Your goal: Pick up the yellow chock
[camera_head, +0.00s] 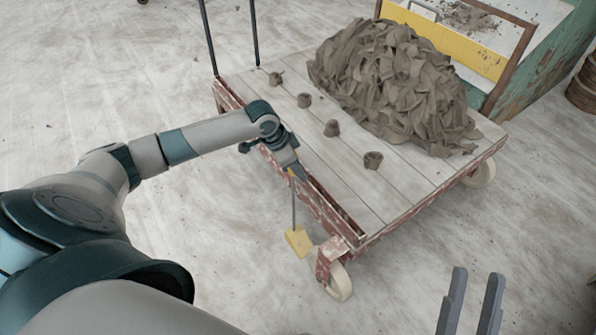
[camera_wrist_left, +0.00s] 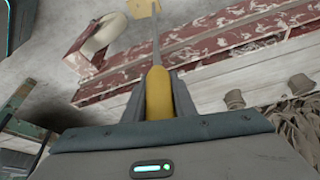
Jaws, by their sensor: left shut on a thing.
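The yellow chock (camera_head: 299,241) is a small block on a thin grey rod with a yellow grip at the rod's top end. It hangs below my left gripper (camera_head: 296,174), beside the cart's near wheel. I cannot tell whether it touches the floor. In the left wrist view, my left gripper (camera_wrist_left: 158,98) is shut around the yellow grip (camera_wrist_left: 159,85), and the block (camera_wrist_left: 144,8) shows at the top edge, partly cut off. My right gripper (camera_head: 472,305) is open and empty at the lower right, over the floor.
The red-framed cart (camera_head: 397,200) has white planks, a near caster wheel (camera_head: 338,283) and a tall handle at the back left. A heap of clay trimmings (camera_head: 395,85) and several small clay pieces (camera_head: 373,160) lie on it. A yellow-fronted bin (camera_head: 445,47) stands behind.

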